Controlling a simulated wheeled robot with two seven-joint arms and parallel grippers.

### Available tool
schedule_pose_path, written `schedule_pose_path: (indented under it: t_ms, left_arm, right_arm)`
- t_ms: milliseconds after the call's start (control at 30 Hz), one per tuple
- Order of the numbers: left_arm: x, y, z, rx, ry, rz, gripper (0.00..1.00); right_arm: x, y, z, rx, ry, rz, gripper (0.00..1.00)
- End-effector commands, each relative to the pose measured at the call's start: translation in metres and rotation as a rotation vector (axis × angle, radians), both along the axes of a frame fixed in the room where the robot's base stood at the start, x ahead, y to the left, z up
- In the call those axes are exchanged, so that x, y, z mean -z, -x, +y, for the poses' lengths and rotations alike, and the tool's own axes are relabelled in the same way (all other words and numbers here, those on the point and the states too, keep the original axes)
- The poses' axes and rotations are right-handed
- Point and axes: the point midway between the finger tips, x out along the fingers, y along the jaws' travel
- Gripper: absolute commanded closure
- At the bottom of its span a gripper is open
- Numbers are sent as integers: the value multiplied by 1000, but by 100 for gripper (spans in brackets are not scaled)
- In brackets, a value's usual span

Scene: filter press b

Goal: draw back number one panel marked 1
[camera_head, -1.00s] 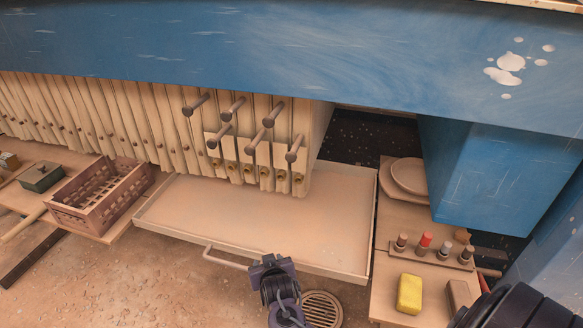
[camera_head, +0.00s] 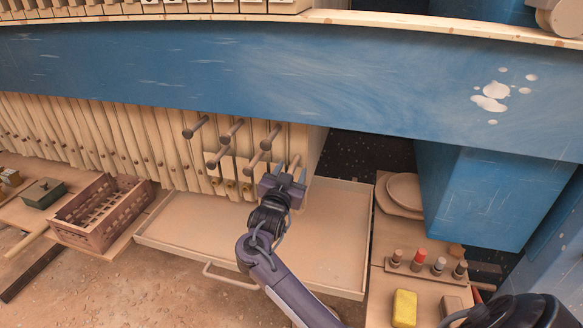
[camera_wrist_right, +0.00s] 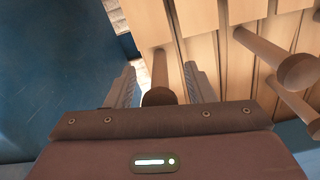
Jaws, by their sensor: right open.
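A row of pale upright panels (camera_head: 100,130) hangs below the blue beam. Several panels at the right end carry brown peg handles, such as one at the upper left (camera_head: 195,127). I cannot read a number 1 on any panel. My right gripper (camera_head: 289,169) is open at the lower right handle, in front of the rightmost panels. In the right wrist view, one handle (camera_wrist_right: 158,75) stands between my open fingers (camera_wrist_right: 161,85), with gaps beside it. The left gripper is not in view.
A shallow tray (camera_head: 190,240) lies under the panels. The blue beam (camera_head: 250,65) is above and a blue post (camera_head: 480,195) is at right. Other handles (camera_wrist_right: 298,70) stand close on the right in the wrist view. A crate (camera_head: 98,232) is at left, a yellow sponge (camera_head: 404,309) at lower right.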

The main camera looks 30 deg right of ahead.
Motion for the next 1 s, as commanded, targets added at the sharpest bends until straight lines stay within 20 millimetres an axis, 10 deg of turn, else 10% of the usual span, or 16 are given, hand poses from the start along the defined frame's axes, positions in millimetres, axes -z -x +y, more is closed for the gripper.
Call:
schedule_pose_path:
  t_ms: [400,767,1000]
  left_arm:
    - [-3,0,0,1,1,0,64]
    - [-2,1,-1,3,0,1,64]
    - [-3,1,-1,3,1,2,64]
  right_arm:
    - [1,-7,-8,0,-2,1,53]
    - [1,-6,-8,0,-1,1,100]
    - [1,-6,-9,0,-1,1,100]
